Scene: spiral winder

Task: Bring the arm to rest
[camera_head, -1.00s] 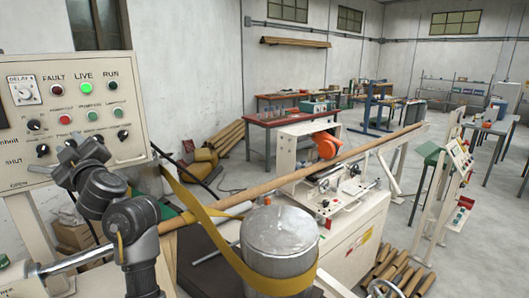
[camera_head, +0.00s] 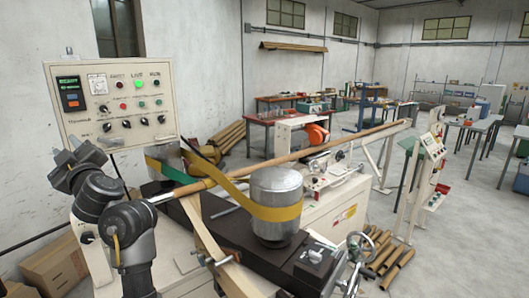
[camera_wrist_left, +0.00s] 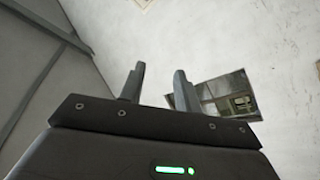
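My left arm (camera_head: 100,192), dark grey with rounded joints, rises at the left of the head view in front of the control panel. In the left wrist view my left gripper (camera_wrist_left: 159,77) has two short grey fingers standing apart, with nothing between them. Behind them are only bare wall and a window, so it is clear of the machine. My right gripper is not in view.
The control panel (camera_head: 122,113) with a lit green lamp stands behind my left arm. A silver drum (camera_head: 276,190) with a yellow belt (camera_head: 235,199) around it stands on the winder. A long brown tube (camera_head: 300,153) runs to the back right. Cardboard boxes (camera_head: 50,268) lie at lower left.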

